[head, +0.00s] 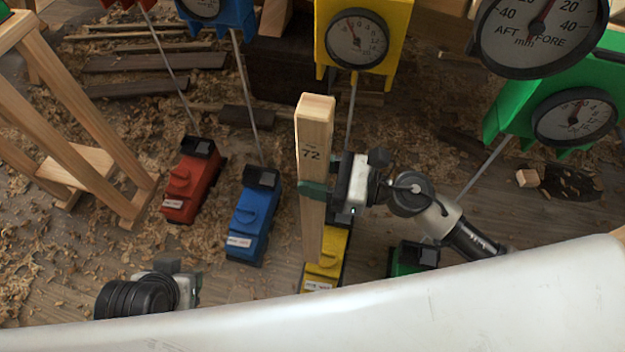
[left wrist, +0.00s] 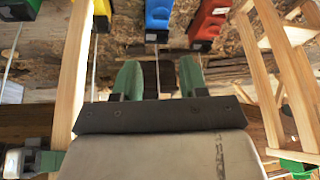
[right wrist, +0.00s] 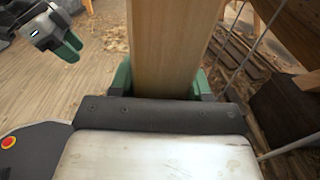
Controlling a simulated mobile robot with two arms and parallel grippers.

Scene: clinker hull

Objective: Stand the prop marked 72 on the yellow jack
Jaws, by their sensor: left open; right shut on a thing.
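The prop marked 72 (head: 313,125) is a long pale wooden post, roughly upright in the head view. My right gripper (head: 318,190) is shut around its middle. The prop also fills the upper middle of the right wrist view (right wrist: 172,45) and shows at the left of the left wrist view (left wrist: 72,85). The yellow jack (head: 328,268) lies at and behind the prop's lower end, partly hidden; I cannot tell whether they touch. My left gripper (head: 188,287) is low at the left, apart from the prop. Its fingers are open and empty in the left wrist view (left wrist: 160,80).
Blue (head: 253,215), red (head: 188,185) and green (head: 410,258) jacks stand beside the yellow one. Thin rods rise to boxes with dial gauges, including a yellow one (head: 390,35). A wooden trestle (head: 75,165) stands left.

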